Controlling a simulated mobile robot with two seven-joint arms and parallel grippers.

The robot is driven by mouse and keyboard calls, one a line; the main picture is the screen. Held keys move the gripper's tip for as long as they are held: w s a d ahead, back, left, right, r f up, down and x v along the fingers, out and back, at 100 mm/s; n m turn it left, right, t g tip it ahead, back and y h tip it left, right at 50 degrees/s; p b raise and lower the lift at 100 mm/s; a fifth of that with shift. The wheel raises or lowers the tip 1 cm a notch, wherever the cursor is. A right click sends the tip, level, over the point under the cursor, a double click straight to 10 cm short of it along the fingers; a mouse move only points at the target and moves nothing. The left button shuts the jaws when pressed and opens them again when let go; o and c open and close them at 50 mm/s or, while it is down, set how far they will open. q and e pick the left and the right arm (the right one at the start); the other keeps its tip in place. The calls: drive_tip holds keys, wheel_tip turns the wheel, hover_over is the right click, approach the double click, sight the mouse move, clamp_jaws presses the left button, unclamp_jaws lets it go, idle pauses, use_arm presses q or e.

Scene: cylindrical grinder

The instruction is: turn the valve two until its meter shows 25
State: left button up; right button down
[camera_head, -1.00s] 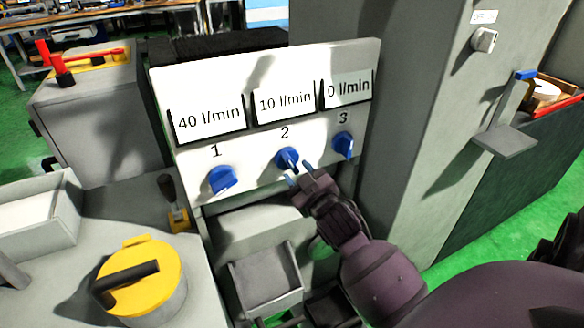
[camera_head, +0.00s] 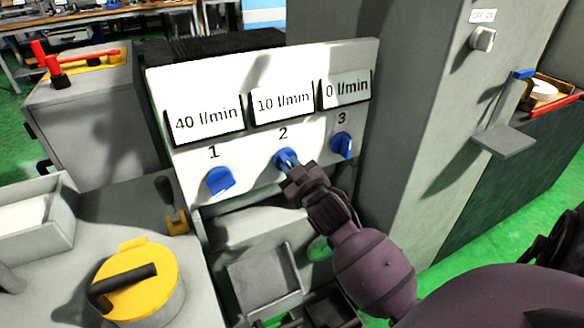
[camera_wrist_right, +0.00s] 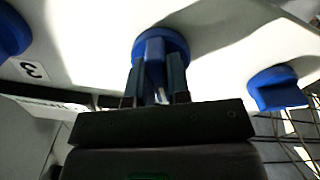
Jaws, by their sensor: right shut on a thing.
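The blue knob of valve two (camera_head: 285,158) sits on the white panel (camera_head: 190,85) below the number 2. Its meter (camera_head: 282,104) reads 10 l/min. My right gripper (camera_head: 289,168) is at this knob. In the right wrist view the gripper's fingers (camera_wrist_right: 160,85) are on both sides of the grip of the knob (camera_wrist_right: 160,48), shut on it. The fingers hide part of the knob in the head view. My left gripper does not show.
The valve one knob (camera_head: 219,181) is to the left, under a meter (camera_head: 205,122) reading 40 l/min. The valve three knob (camera_head: 342,145) is close on the right, under a meter (camera_head: 346,89) reading 0 l/min. A grey cabinet (camera_head: 420,120) stands right of the panel.

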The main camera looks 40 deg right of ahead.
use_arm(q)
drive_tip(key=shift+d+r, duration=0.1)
use_arm(e)
drive_tip(key=shift+r+n+p, duration=0.25)
drive_tip(key=shift+n+p, duration=0.5)
drive_tip(key=shift+n, duration=0.15)
drive_tip(key=shift+n+p, duration=0.85)
drive_tip(key=shift+n, duration=0.35)
drive_tip(key=shift+n+p, duration=0.6)
drive_tip(key=shift+n, duration=0.6)
drive_tip(key=shift+f+n+p, duration=0.1)
drive_tip(key=shift+n+p, duration=0.25)
drive_tip(key=shift+n, duration=0.55)
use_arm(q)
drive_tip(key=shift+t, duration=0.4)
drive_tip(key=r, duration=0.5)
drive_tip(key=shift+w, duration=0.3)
use_arm(e)
drive_tip(key=shift+n, duration=0.3)
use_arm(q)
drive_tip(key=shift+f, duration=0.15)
use_arm(e)
drive_tip(key=shift+f+n, duration=0.1)
drive_tip(key=shift+n, duration=0.2)
drive_tip(key=c, duration=1.1)
unclamp_jaws()
